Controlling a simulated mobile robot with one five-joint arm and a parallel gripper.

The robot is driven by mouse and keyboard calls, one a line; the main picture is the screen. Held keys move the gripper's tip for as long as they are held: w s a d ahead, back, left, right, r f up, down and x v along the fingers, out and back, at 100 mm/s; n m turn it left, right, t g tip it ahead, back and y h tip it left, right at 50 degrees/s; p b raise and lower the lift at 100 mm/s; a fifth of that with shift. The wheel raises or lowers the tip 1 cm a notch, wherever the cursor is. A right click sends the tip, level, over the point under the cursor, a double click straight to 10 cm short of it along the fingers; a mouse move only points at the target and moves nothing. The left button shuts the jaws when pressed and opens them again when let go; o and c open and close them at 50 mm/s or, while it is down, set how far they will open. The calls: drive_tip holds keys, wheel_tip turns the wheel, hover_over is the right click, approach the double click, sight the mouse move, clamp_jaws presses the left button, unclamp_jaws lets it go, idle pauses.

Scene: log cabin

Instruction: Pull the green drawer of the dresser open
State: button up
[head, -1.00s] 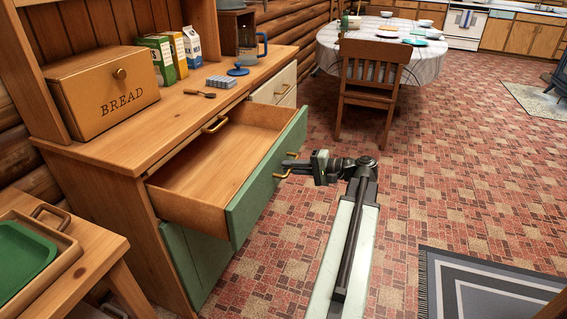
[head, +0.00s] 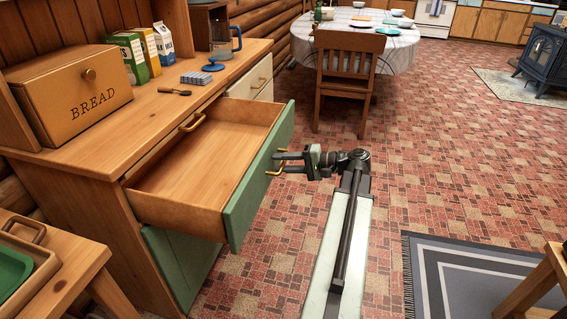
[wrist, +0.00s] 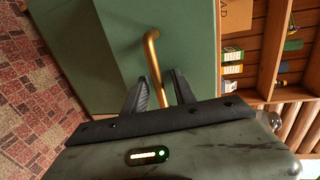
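The green drawer (head: 262,178) of the wooden dresser (head: 75,178) stands pulled well out, and its bare wooden inside is empty. Its brass handle (head: 282,161) is on the green front. My gripper (head: 278,162) is at this handle. In the wrist view the handle (wrist: 154,62) passes between the two dark fingers of my gripper (wrist: 160,84). The fingers are apart, with a visible gap beside the handle, so they are around it rather than clamped on it. Part of the handle is hidden behind the gripper body.
A cream drawer (head: 262,82) sits shut beyond the green one. A bread box (head: 70,95), cartons and a blue lid (head: 207,78) stand on the dresser top. A chair (head: 345,75) and round table are at the back.

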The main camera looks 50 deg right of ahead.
drive_tip(key=p+v, duration=0.1)
drive_tip(key=v, duration=0.6)
drive_tip(key=shift+s+d+p, duration=0.15)
drive_tip(key=shift+s+p, duration=0.15)
drive_tip(key=shift+s, duration=0.05)
